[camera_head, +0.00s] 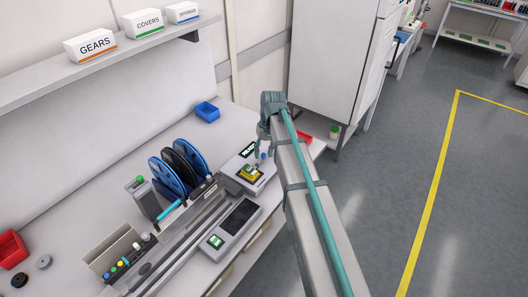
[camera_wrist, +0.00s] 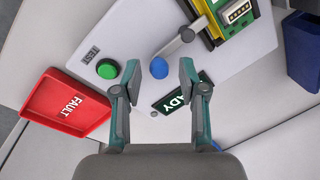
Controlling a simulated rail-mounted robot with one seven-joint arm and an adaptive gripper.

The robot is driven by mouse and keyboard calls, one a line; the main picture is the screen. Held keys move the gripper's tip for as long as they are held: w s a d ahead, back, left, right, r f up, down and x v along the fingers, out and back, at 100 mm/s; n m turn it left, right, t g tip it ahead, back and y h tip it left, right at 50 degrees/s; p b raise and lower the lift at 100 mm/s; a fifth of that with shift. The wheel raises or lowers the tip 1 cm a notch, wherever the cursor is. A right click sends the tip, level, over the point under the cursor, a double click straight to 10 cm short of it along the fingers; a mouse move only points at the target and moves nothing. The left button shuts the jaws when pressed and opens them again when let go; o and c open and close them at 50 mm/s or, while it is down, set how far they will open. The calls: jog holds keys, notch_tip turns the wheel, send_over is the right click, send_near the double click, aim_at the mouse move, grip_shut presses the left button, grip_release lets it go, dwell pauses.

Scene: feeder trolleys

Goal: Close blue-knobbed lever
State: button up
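The blue knob (camera_wrist: 159,68) shows in the wrist view, between and slightly beyond my fingertips. My gripper (camera_wrist: 160,76) is open, one finger on each side of the knob, with gaps to both. Whether the fingertips are down at knob height cannot be told. In the head view, my gripper (camera_head: 262,145) is over the white test station (camera_head: 238,180), near the yellow fixture (camera_head: 250,173); my arm hides part of this area.
In the wrist view, a green button (camera_wrist: 107,68) by a TEST label is left of the knob, and a READY display (camera_wrist: 180,95) is by the right finger.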

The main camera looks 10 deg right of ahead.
jog(key=shift+r, duration=0.1)
notch_tip(320, 180, up, 12)
jog(key=d, duration=0.1)
jog(key=shift+d, duration=0.35)
jog(key=shift+f, duration=0.2)
dwell(0.4)
